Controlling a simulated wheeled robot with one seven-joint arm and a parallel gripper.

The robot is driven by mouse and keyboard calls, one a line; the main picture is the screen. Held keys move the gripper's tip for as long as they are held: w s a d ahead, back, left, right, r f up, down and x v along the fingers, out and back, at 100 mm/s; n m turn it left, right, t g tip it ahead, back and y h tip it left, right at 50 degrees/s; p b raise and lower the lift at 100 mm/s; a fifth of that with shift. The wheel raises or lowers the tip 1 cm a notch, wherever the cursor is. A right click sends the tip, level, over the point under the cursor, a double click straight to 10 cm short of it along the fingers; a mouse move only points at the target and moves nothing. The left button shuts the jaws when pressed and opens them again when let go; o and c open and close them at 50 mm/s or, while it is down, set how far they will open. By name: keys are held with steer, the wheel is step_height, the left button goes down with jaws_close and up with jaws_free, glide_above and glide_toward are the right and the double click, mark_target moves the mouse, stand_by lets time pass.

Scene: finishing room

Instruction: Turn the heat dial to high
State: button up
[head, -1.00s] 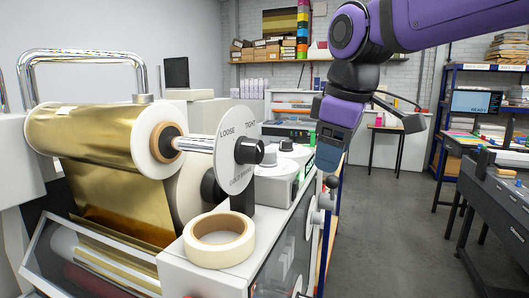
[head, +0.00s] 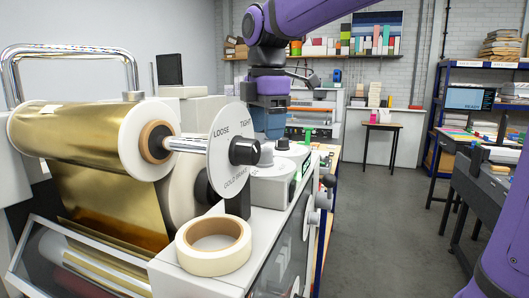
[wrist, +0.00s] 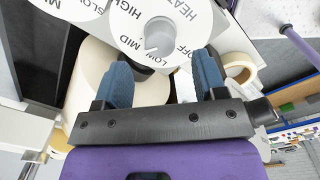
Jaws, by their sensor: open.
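The heat dial (wrist: 180,20) is a white disc in the wrist view, with black lettering for HEAT, OFF, LOW, MID and HIGH. Its grey knob (wrist: 158,38) stands at its middle; I cannot tell surely which mark it points to. My gripper (wrist: 163,80) is open, with its two blue fingers apart and nothing between them. The fingers are short of the knob, apart from it. In the head view my gripper (head: 268,122) hangs over the far part of the machine, above white discs with grey knobs (head: 266,156); their lettering is not readable there.
A gold brake dial (head: 230,150) with a black knob stands upright nearer me, beside a gold foil roll (head: 80,128). A tape roll (head: 190,262) lies on the machine's front corner. Another lettered dial (wrist: 68,8) is left of the heat dial. Open floor (head: 385,220) lies right.

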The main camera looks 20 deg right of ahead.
mark_target(265, 149)
step_height(265, 149, down, 6)
steer(key=shift+w+r, duration=0.1)
stand_by(0.4)
steer(key=c, duration=0.9)
